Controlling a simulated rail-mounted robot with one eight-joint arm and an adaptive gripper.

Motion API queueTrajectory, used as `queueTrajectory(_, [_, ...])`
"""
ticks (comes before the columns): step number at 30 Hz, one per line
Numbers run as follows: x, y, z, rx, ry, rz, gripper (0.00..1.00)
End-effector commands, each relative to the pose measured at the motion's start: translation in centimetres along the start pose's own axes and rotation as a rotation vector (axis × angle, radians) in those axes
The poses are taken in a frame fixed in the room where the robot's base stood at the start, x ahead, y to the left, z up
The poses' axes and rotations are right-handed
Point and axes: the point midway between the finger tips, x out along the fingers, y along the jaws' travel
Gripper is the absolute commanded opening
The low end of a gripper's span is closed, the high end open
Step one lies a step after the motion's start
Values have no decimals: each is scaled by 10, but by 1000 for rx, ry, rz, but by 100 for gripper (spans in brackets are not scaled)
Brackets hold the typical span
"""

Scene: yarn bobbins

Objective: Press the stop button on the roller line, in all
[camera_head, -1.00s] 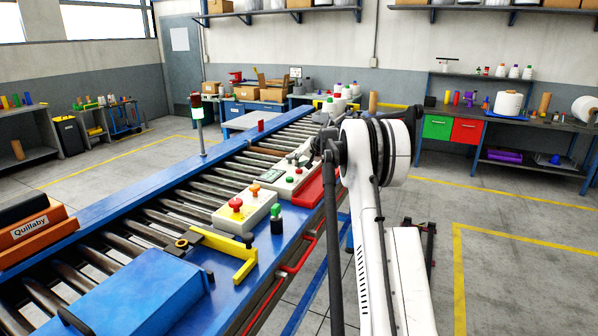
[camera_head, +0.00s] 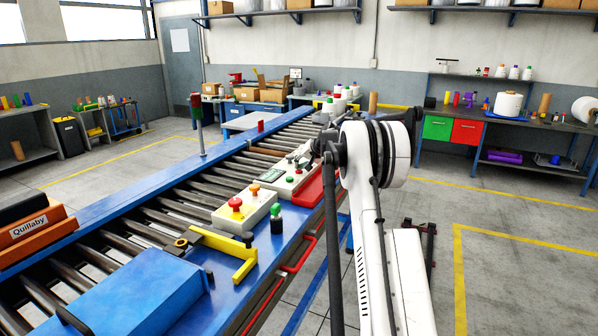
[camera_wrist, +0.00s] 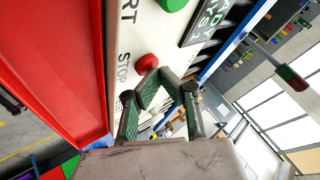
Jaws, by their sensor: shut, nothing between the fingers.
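The white control box (camera_head: 284,190) stands on the blue frame of the roller line. In the wrist view its face (camera_wrist: 120,40) carries a red button (camera_wrist: 147,63) beside the word STOP and a green button (camera_wrist: 173,4) by partly cut-off lettering. My gripper (camera_wrist: 160,78) is shut and empty, its tips right at the red button's edge. I cannot tell whether they touch or press it. In the head view my gripper (camera_head: 303,155) is small and dark above the far part of the box. A signal post (camera_head: 197,110) with red and green parts stands behind the rollers.
A second box (camera_head: 247,212) with a red mushroom button and an orange button stands nearer. A red tray (camera_head: 312,187) lies beside the white box. Open floor (camera_head: 510,225) lies at right.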

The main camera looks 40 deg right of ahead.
Motion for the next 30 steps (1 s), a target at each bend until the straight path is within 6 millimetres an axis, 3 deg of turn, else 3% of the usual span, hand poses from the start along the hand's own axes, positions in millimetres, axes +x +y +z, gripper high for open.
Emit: queueTrajectory(30, [-12,-9,-9,0,0,0,0])
